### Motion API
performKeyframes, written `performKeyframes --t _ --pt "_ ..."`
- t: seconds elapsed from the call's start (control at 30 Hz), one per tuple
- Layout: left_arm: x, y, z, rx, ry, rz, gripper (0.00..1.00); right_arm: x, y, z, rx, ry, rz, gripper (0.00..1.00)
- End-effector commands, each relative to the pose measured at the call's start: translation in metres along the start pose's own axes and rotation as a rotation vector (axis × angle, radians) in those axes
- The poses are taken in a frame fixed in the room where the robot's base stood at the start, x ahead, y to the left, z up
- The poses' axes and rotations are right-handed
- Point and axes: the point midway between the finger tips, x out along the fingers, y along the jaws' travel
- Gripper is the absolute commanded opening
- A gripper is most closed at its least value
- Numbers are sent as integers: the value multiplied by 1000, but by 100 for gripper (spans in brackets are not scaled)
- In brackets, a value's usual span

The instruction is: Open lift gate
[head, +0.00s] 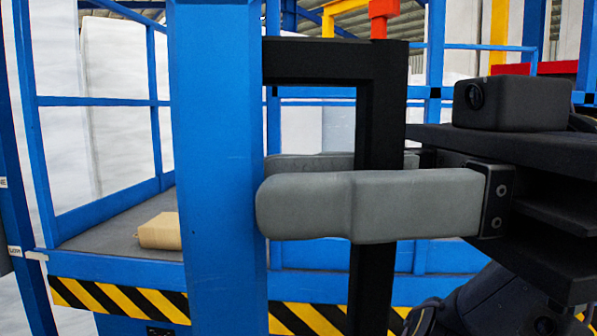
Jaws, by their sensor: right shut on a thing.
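The lift gate shows as a thick blue upright (215,120) close in front of me, left of centre. A black handle (375,110) joins its right side by a top bar, and its vertical bar runs down past the bottom of the view. My right gripper (285,182) comes in from the right and is shut on the vertical bar. One grey finger lies in front of the bar and the other behind it, with the fingertips reaching the blue upright. The front finger hides part of the bar. My left gripper is not in view.
Behind the upright is a lift platform (95,238) with blue rails (100,102) and a yellow-black striped edge (120,298). White wrapped stacks (115,70) stand beyond. Red and yellow framing shows at upper right.

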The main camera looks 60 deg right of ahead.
Motion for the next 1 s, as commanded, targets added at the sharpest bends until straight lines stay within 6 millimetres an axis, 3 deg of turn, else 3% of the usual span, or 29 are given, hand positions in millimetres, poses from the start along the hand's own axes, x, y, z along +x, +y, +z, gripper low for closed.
performKeyframes --t 0.17,0.2,0.27,0.57,1.0 --pt "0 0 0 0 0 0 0 -1 1 -4 5 12 0 0" --pt "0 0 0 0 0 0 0 -1 1 -3 5 12 0 31" --pt "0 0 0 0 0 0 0 -1 1 -3 4 10 0 36" --pt "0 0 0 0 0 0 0 -3 0 -2 2 5 0 36" --pt "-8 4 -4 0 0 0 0 -68 1 -3 5 9 1 36"
